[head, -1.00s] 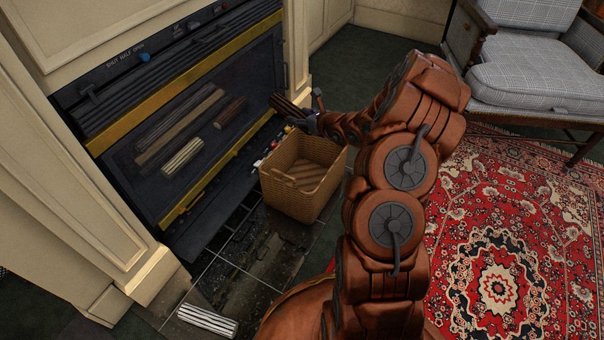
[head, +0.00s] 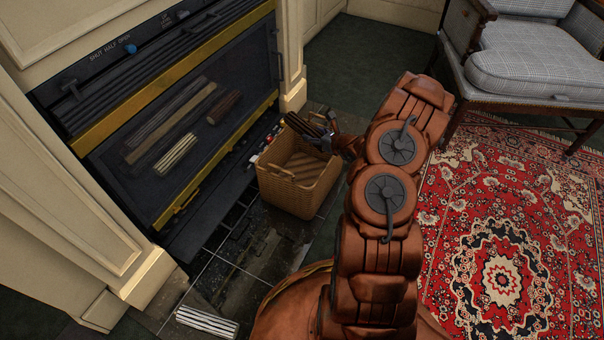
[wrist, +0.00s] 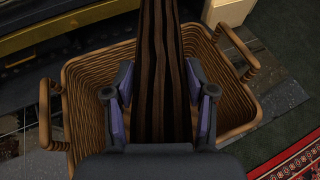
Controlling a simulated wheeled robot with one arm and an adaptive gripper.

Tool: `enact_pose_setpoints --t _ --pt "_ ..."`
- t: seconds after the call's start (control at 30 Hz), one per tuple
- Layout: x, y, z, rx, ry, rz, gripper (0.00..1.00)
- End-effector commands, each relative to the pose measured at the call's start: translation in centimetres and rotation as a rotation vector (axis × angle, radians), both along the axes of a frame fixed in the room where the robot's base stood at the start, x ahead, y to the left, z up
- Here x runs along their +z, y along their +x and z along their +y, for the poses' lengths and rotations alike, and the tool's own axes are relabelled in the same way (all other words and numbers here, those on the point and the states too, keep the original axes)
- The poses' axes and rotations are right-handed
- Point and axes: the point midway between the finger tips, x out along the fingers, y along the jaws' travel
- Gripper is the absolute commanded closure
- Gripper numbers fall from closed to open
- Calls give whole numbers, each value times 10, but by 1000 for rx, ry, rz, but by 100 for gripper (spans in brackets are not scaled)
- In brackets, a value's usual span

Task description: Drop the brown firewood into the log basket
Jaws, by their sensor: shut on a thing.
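The brown firewood (wrist: 160,70) is a dark, ridged log held between the fingers of my gripper (wrist: 160,98) in the wrist view. In the head view the firewood (head: 304,127) reaches over the back of the log basket, with my gripper (head: 326,140) at its right end. The log basket (head: 290,192) is a woven tan box with an open top, standing on the dark hearth tiles. In the wrist view the basket (wrist: 82,115) lies below the gripper, its rim around both sides of the log. The log hides part of the basket's inside.
The fireplace (head: 200,110) with a glass front stands left of the basket; log shapes show in the glass. A pale striped log (head: 207,322) lies on the floor at the front. A red patterned rug (head: 490,220) and a checked armchair (head: 535,60) are to the right.

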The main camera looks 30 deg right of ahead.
Motion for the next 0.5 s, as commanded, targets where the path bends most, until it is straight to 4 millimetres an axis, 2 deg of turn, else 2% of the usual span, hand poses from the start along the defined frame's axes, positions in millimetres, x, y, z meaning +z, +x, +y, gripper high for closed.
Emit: enact_pose_setpoints --t 0.03,0.2,0.5 --pt "-7 0 0 1 -1 0 93" --pt "-18 1 1 2 0 1 93" --pt "-21 1 1 2 0 0 93"
